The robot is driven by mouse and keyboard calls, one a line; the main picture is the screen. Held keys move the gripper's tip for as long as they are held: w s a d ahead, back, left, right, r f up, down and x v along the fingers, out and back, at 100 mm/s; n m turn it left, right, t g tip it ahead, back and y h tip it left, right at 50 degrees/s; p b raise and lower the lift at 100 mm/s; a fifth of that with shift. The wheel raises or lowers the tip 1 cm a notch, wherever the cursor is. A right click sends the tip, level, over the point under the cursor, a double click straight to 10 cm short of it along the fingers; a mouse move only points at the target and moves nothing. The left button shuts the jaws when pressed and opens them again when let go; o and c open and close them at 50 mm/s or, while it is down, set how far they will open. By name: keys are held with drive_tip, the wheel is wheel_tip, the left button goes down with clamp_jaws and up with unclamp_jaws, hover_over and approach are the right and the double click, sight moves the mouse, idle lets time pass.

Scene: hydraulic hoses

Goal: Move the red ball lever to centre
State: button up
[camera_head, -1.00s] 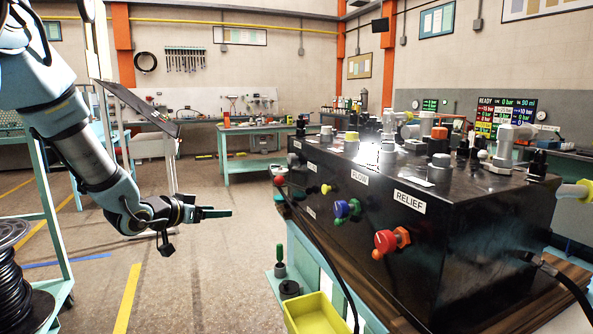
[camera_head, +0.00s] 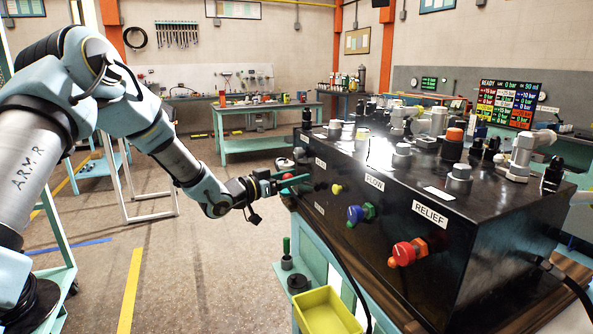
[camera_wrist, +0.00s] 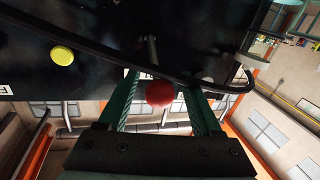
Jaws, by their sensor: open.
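The red ball of the lever (camera_wrist: 160,94) shows in the wrist view between the two green fingers of my gripper (camera_wrist: 165,95). Its thin metal stem runs from the ball up to the black panel. The fingers are open, one on each side of the ball; I cannot tell whether either touches it. In the head view my gripper (camera_head: 292,182) is at the far left end of the black hydraulic block (camera_head: 450,240). The ball is hard to make out there, mostly hidden by the gripper.
A black hose passes across the panel close to the fingers. A yellow knob (camera_head: 337,189), a blue knob (camera_head: 355,214) and a red knob (camera_head: 403,254) stick out along the block's front. A yellow bin (camera_head: 328,312) sits below. Open floor lies left.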

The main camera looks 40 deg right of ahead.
drive_tip(key=shift+s+d, duration=0.1)
drive_tip(key=shift+d, duration=0.4)
clamp_jaws()
idle(1.2)
